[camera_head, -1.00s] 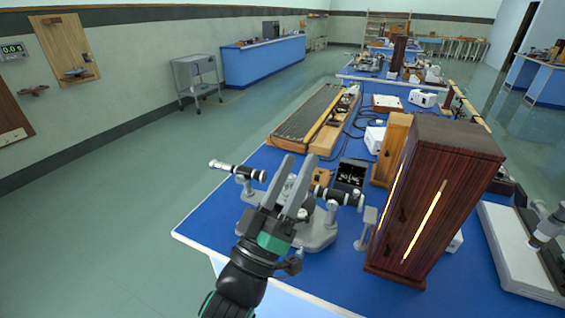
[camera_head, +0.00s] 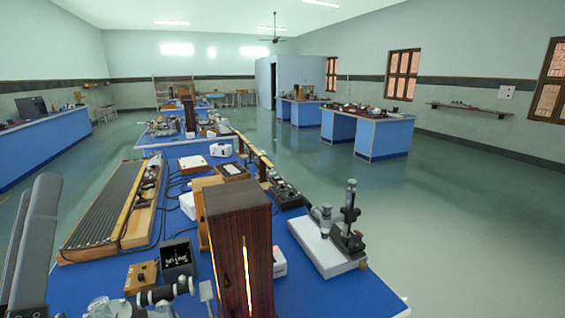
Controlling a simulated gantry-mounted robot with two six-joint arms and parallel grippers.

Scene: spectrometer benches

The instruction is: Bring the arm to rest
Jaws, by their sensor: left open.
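The rest of that arm is out of the picture. It appears to the left of the blue bench (camera_head: 312,296) and the spectrometer (camera_head: 150,298), whose lower part is cut off by the bottom edge. My right gripper is not in view.
A tall dark wooden cabinet (camera_head: 232,255) with a glowing slit stands on the bench. A microscope-like instrument on a white base (camera_head: 322,252) stands to its right. A long ribbed board (camera_head: 105,215) lies at left. Open floor (camera_head: 450,220) lies to the right.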

